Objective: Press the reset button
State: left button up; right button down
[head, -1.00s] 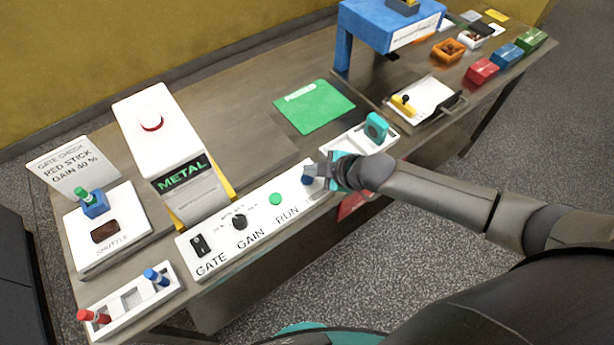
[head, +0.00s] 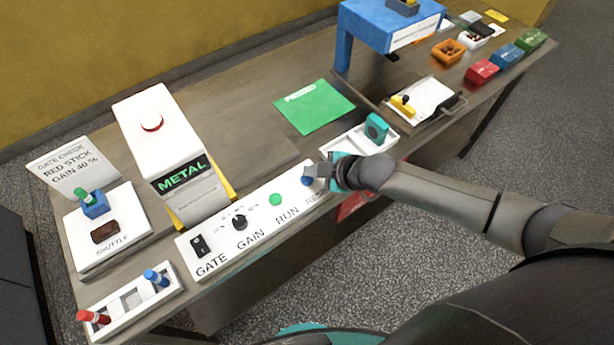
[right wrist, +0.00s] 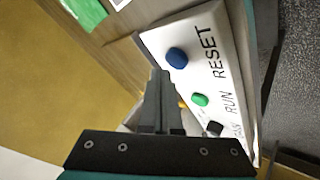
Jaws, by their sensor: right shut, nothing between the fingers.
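The blue reset button (head: 308,180) is at the right end of the white control panel (head: 222,262), partly hidden by my right gripper in the head view. In the right wrist view the round blue button (right wrist: 177,57) shows whole beside the word RESET. My right gripper (head: 322,172) is shut and empty, close by the button. In the right wrist view its fingertips (right wrist: 160,74) appear just beside the button; I cannot tell whether they touch it. My left gripper is not in view.
The green RUN button (head: 275,199), the black GAIN knob (head: 239,222) and the GATE switch (head: 200,246) share the panel. A tray (head: 352,146) with a teal piece lies right of the panel.

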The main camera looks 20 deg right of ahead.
aim_at(312, 181)
jog(key=shift+f, duration=0.15)
dwell(0.5)
jog(key=shift+f, duration=0.3)
jog(key=shift+f+b, duration=0.45)
jog(key=shift+b, duration=0.1)
dwell(0.5)
dwell(0.3)
jog(key=shift+r+p, duration=0.9)
jog(key=shift+p, duration=0.1)
notch_tip(312, 181, up, 5)
jog(key=p, duration=0.5)
dwell(0.5)
